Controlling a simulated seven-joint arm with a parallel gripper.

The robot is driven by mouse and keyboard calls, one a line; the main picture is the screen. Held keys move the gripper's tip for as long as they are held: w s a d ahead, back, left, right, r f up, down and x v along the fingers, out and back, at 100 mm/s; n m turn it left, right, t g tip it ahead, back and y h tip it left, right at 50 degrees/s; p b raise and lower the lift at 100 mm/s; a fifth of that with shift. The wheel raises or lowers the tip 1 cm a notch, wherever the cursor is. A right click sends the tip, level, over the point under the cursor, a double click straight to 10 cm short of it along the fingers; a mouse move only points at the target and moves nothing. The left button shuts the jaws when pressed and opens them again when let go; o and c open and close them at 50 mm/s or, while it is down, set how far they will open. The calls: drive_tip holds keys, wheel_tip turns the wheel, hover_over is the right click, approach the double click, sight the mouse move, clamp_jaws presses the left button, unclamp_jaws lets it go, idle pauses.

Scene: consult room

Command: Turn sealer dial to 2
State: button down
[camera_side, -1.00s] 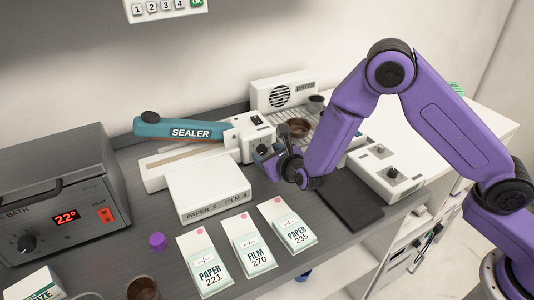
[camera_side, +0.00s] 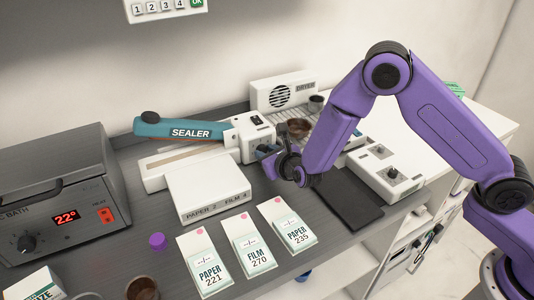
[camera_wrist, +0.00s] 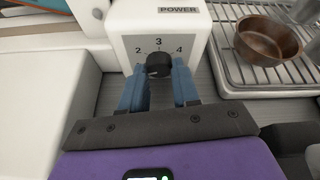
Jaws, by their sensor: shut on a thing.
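The sealer (camera_side: 180,128) has a teal lever and a white control box (camera_side: 250,124) at its right end. In the wrist view the box front (camera_wrist: 125,44) carries a black dial knob (camera_wrist: 159,62) with marks 2 on the left, 3 on top and 4 on the right. A small pale mark shows low on the knob's left, but I cannot tell the setting surely. My gripper (camera_wrist: 159,76) has its blue fingers shut on the knob, one on each side. In the side view my gripper (camera_side: 264,151) is at the box's front and hides the dial.
A white plate marked PAPER 2 FILM 4 (camera_side: 210,190) lies left of my gripper. A dryer (camera_side: 285,92) and a rack with a copper bowl (camera_wrist: 268,40) stand to the right. Labelled pouches (camera_side: 247,252) lie in front. A water bath (camera_side: 60,190) stands far left.

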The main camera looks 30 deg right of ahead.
drive_tip(key=m+y, duration=0.2)
drive_tip(key=m, duration=0.1)
drive_tip(key=shift+d+f, duration=0.1)
drive_tip(key=shift+d, duration=0.1)
drive_tip(key=m+t+y, duration=0.1)
drive_tip(key=m+y, duration=0.1)
drive_tip(key=m, duration=0.2)
drive_tip(key=shift+y, duration=0.3)
idle(0.5)
drive_tip(key=c, duration=0.8)
unclamp_jaws()
